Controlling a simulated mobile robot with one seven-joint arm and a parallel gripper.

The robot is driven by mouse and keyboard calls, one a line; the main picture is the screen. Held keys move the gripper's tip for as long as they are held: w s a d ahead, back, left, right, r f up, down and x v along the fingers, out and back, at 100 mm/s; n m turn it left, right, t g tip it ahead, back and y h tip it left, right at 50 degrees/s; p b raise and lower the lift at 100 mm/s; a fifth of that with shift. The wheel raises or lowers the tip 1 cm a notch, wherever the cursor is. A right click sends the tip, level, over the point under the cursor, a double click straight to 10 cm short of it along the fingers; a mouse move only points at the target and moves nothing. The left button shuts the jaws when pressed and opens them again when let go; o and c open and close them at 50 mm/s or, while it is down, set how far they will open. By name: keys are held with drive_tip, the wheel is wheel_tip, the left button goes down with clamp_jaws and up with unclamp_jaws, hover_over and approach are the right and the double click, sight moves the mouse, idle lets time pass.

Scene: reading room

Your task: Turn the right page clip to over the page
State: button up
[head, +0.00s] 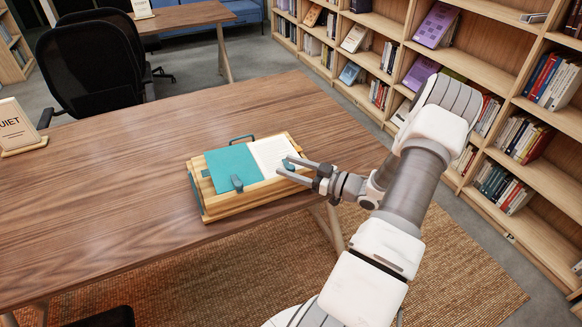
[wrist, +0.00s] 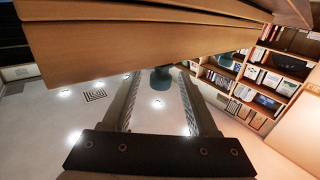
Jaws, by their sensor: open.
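A wooden book stand (head: 250,201) sits on the table and holds an open book with a teal left page (head: 230,165) and a white right page (head: 271,152). A teal clip (head: 289,164) is at the right page's edge, partly hidden by my gripper (head: 283,165). A second teal clip (head: 237,183) stands at the front edge of the left part. In the wrist view, a teal knob-like piece (wrist: 161,79) shows between the open fingers, below the wooden edge (wrist: 140,50). Another teal piece (wrist: 226,59) shows further right. Whether the fingers touch the clip cannot be told.
The stand is near the front right edge of the wooden table (head: 110,190); the tabletop to its left is clear. A sign (head: 17,127) stands at far left. A dark handle (head: 243,138) rises behind the book. Bookshelves (head: 480,70) line the right side.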

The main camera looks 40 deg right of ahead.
clamp_jaws()
idle(0.3)
drive_tip(key=shift+f+n+g+y+b, duration=0.1)
drive_tip(key=shift+n+g+y+b, duration=0.25)
drive_tip(key=shift+y, duration=0.25)
drive_tip(key=shift+n+g+y, duration=0.25)
drive_tip(key=shift+n+y, duration=0.15)
drive_tip(key=shift+n, duration=0.05)
unclamp_jaws()
